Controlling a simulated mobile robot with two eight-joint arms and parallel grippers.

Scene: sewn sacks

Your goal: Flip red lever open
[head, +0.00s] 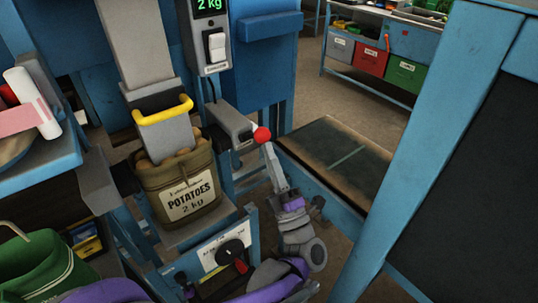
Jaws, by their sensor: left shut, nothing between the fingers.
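A red ball knob (262,134) shows at the right end of a grey box-shaped head (231,124), beside the potato sack. My left gripper (266,147) reaches up from below, shut and empty, with its tips at or just below the red knob. I cannot tell whether they touch. Lower down, a black dial (229,252) with a red-tipped handle (240,266) sits on a white label panel. The handle points down and right. My right gripper is not in view.
A brown potato sack (190,190) stands under a grey chute with a yellow handle (163,110). A display box (210,10) reads 2 kg. A dark flat conveyor (335,150) lies to the right, and a blue post (425,140) stands in front of it.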

